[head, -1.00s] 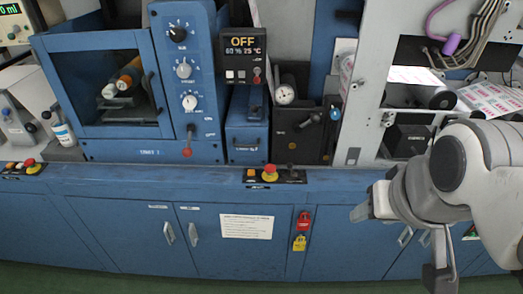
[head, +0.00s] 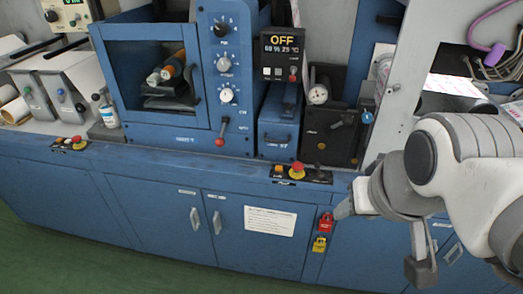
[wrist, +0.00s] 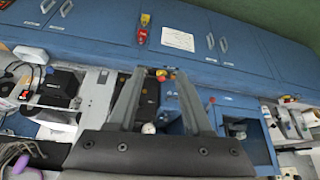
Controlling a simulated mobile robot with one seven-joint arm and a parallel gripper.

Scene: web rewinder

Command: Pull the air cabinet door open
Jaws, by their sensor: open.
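Blue cabinet doors line the front below the counter. A left door (head: 150,212) and a second door (head: 262,247) meet with silver handles side by side, the left handle (head: 195,218) and the right handle (head: 217,222). Both doors look shut. The same handles show in the wrist view (wrist: 211,41) (wrist: 224,45). The small door labels are too blurred to read, so I cannot tell which is the air cabinet. My gripper (wrist: 159,72) is open and empty, apart from every handle. In the head view my gripper (head: 347,206) is in front of the cabinets, right of the padlocks.
A red padlock (head: 326,222) and a yellow padlock (head: 319,244) hang right of the second door. A red stop button (head: 297,169) sits on the counter edge. More handles (head: 453,252) are partly behind my arm. Green floor (head: 60,250) is clear at lower left.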

